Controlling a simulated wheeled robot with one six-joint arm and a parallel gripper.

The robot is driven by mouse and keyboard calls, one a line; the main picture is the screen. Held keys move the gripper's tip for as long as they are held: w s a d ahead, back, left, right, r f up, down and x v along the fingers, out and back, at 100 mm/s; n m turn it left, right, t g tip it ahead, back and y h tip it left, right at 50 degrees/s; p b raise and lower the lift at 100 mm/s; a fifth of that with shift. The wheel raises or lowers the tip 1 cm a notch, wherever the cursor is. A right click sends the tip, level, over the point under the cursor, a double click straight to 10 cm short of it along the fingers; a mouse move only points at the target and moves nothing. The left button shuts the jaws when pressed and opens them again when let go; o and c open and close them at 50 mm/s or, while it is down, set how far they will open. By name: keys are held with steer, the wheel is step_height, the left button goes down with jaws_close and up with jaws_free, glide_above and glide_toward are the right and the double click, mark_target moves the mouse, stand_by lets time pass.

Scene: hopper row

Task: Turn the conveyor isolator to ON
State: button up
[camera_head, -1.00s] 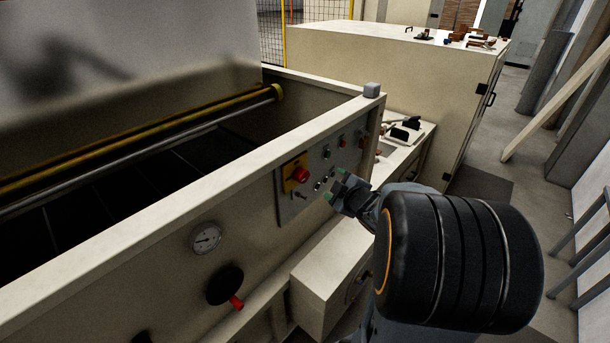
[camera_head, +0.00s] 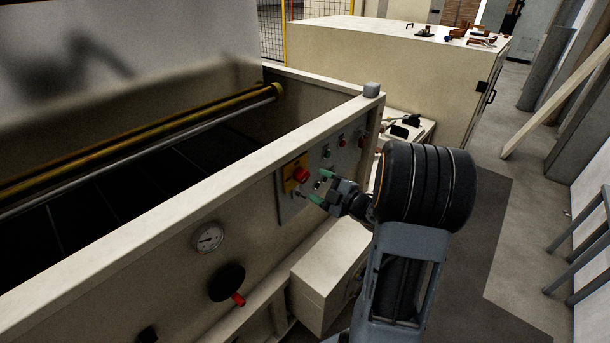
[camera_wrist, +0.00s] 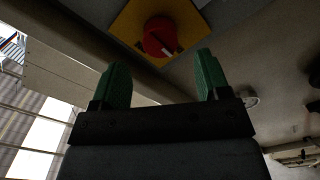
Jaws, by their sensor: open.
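The isolator is a red rotary knob (camera_head: 301,175) on a yellow plate (camera_head: 289,184), set on the grey control panel on the side of the machine. In the wrist view the red knob (camera_wrist: 161,37) is ahead of and above the fingers, with a pale mark on its face. The yellow plate (camera_wrist: 128,22) surrounds it. My gripper (camera_head: 320,187) is open, its green-tipped fingers just right of and below the knob. In the wrist view my gripper (camera_wrist: 158,80) holds nothing between its fingers, and a gap to the knob shows. I cannot read the ON or OFF marking.
Small buttons and lamps (camera_head: 342,141) sit on the panel right of the knob. A round gauge (camera_head: 207,237) and a black disc with a red handle (camera_head: 227,283) are on the machine wall. A cream box (camera_head: 325,285) juts out below my arm.

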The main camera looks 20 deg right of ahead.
mark_target(306, 178)
steer(key=shift+p+x, duration=0.5)
steer(key=shift+x, duration=2.35)
steer(key=c, duration=0.9)
